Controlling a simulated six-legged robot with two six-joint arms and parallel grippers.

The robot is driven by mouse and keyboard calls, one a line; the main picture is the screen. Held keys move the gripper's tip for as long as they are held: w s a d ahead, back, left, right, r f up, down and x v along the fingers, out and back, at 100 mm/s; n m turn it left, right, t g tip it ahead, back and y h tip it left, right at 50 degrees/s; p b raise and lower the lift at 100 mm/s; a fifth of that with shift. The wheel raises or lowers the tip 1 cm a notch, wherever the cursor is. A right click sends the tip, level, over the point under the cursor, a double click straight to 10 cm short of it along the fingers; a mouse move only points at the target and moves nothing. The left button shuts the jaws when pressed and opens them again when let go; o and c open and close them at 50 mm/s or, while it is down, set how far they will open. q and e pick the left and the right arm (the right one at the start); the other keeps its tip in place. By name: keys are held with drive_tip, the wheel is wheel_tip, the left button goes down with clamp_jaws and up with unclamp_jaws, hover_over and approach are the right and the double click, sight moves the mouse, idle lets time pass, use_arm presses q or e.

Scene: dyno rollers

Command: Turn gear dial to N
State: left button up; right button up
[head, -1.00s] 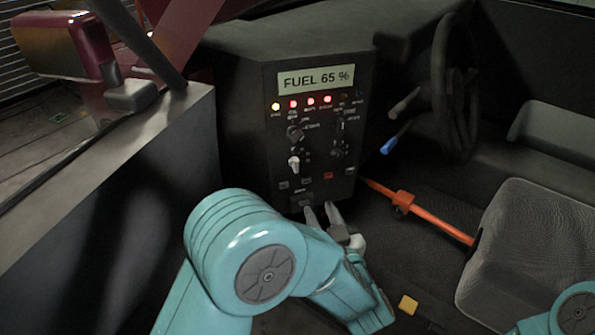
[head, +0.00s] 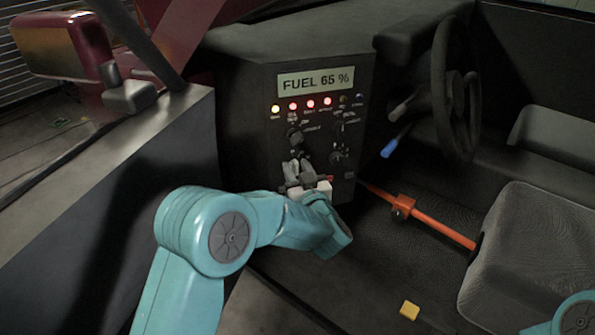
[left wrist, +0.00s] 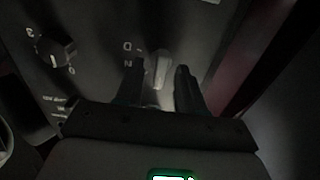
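The gear dial (left wrist: 163,70) is a pale, narrow knob on the dark panel in the left wrist view. Small letters that look like D and a sideways N are printed to its left. My left gripper (left wrist: 160,88) is open, with one dark finger on each side of the dial and a gap showing on both sides. In the head view the left gripper (head: 298,170) is at the panel's lower left and mostly hides the dial. Which mark the dial points at cannot be told. My right gripper is not in view; only a teal part of that arm shows.
The panel (head: 270,150) has a FUEL 65 % display (head: 316,81), several lit lamps and other knobs, including a black knob (left wrist: 57,48). An orange lever (head: 440,230), a steering wheel (head: 440,90) and a grey seat (head: 530,260) are to the right. A yellow block (head: 409,310) lies on the floor.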

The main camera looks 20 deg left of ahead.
use_arm(q)
clamp_jaws()
drive_tip(key=shift+d+r+m+p, duration=0.1)
drive_tip(key=shift+r+m+p, duration=0.1)
drive_tip(key=shift+m+p, duration=0.85)
drive_tip(key=m+p, duration=0.3)
drive_tip(key=m, duration=0.1)
drive_tip(key=m+p, duration=0.3)
drive_tip(key=shift+w+d+f+m, duration=0.15)
drive_tip(key=shift+w+m, duration=0.05)
drive_tip(key=shift+m, duration=0.15)
drive_tip(key=shift+f+m+p, duration=0.2)
drive_tip(key=shift+m+p, duration=0.8)
drive_tip(key=shift+m, duration=0.9)
drive_tip(key=shift+d, duration=0.1)
